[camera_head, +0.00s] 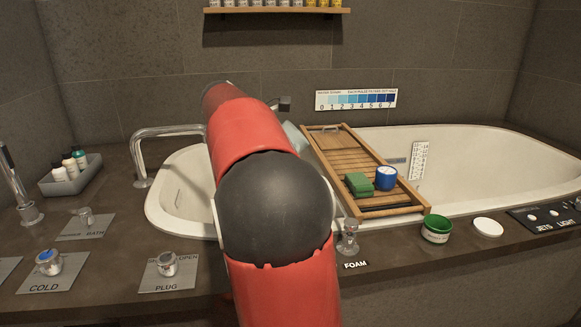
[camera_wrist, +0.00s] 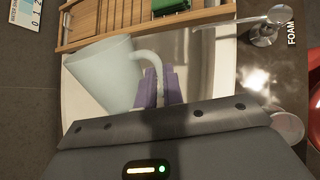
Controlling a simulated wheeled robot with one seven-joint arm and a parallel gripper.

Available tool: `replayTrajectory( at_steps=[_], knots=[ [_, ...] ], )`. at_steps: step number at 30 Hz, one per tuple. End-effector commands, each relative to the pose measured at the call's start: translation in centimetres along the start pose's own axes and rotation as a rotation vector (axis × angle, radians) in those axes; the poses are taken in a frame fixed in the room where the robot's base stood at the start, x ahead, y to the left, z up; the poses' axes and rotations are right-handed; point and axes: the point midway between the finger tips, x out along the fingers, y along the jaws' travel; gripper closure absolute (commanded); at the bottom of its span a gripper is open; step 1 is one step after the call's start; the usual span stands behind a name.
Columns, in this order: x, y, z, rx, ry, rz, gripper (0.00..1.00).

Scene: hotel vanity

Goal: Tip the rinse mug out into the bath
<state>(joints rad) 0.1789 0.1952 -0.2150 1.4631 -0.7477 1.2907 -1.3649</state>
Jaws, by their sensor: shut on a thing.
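The rinse mug (camera_wrist: 100,75) is pale and tapered, with a looped handle, in the wrist view. My gripper (camera_wrist: 161,84) has purple fingers shut on the mug's handle. The mug is over the bath, whose white inside (camera_wrist: 205,65) shows behind it. Its mouth and contents are not clearly seen, and I cannot tell how far it is tilted. In the head view my red arm hides the gripper and most of the mug; a pale patch (camera_head: 294,138) beside the arm looks like part of it. The white bath (camera_head: 480,165) spans the middle and right.
A wooden bath tray (camera_head: 340,155) with a green block (camera_head: 359,184) and a blue jar (camera_head: 386,178) crosses the bath, close to the mug. A chrome spout (camera_head: 165,132) stands left. A green tub (camera_head: 436,229) and FOAM tap (camera_head: 348,237) sit on the front ledge.

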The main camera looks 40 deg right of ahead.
Motion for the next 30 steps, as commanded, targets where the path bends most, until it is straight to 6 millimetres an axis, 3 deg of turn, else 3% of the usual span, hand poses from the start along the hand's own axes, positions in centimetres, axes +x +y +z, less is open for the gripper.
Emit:
replayTrajectory(
  at_steps=[1, 8, 18, 30],
  knots=[
    [0.3, -0.1, -0.9, -0.014, -0.038, 0.005, 1.0],
    [-0.2, 0.1, -1.8, -0.075, -0.219, 0.009, 1.0],
    [0.4, -0.2, -0.1, -0.224, -0.648, 0.016, 1.0],
    [0.5, -0.2, 0.5, -0.269, -0.791, 0.022, 1.0]
  ],
)
